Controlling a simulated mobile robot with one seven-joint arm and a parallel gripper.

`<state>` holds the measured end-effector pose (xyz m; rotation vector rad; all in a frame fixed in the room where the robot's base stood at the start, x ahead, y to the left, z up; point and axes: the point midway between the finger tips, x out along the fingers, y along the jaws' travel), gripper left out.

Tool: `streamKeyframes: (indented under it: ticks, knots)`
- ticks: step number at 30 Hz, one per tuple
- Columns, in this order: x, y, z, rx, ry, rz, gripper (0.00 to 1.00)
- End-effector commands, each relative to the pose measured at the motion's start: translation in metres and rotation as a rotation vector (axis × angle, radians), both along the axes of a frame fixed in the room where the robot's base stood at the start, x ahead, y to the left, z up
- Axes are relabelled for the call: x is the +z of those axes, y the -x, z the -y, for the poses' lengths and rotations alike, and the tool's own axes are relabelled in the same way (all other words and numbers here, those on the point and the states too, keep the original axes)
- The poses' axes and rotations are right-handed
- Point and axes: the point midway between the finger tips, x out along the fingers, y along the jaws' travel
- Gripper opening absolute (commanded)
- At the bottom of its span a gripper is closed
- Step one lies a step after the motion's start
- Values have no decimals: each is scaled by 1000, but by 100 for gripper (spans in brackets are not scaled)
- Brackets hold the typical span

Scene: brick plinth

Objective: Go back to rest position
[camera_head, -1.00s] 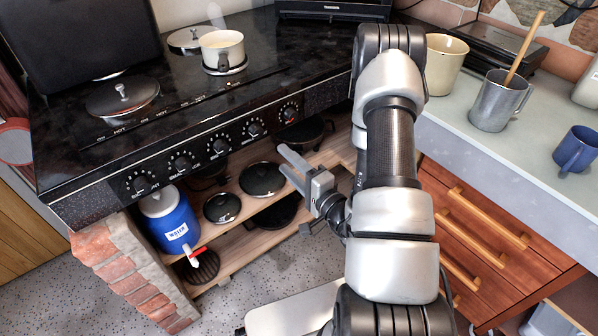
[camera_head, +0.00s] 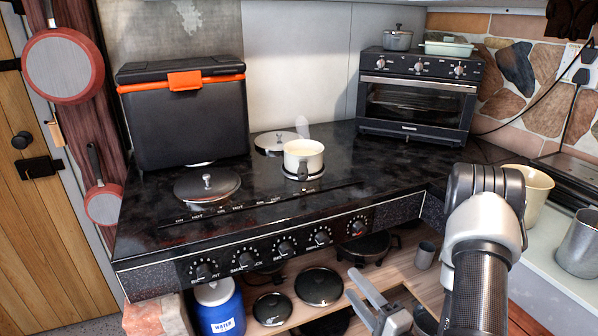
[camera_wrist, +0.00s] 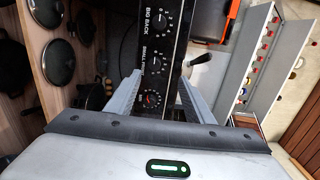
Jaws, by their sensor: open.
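My arm (camera_head: 480,270) rises at the lower right in the head view, bent at a dark joint near the counter. My gripper (camera_head: 354,284) is low in the head view, in front of the open shelves under the stove. In the wrist view, the two grey fingers of my gripper (camera_wrist: 158,98) stand apart with nothing between them. The stove's knob panel (camera_wrist: 155,50) shows beyond and between them, sideways in that view. Most of my forearm is cut off by the lower edge of the head view.
The black stove (camera_head: 330,215) carries a cream saucepan (camera_head: 304,154) and a lidded burner (camera_head: 206,185). Shelves below hold pans (camera_head: 319,286) and a blue water jug (camera_head: 219,310). A toaster oven (camera_head: 418,92) stands behind. A beige pot (camera_head: 532,190) and metal mug (camera_head: 580,245) are right.

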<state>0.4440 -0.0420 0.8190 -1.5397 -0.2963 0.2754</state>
Motion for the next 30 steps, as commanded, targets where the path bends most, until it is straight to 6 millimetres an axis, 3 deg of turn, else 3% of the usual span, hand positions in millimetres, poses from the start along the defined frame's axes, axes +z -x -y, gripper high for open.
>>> streamKeyframes:
  ticks: [4, 7, 12, 15, 19, 22, 25, 30]
  knots:
    - [58, -3, -55, 257, -83, 27, 48]
    - [103, 17, -107, 521, -116, -4, 48]
    - [148, 83, -174, 936, -23, -148, 48]
    - [155, 128, -191, 1115, 121, -268, 48]
    - [153, 176, -188, 1243, 388, -431, 48]
    - [148, 198, -169, 1249, 637, -541, 48]
    - [148, 206, -140, 1173, 886, -616, 48]
    - [164, 198, -97, 970, 1192, -651, 48]
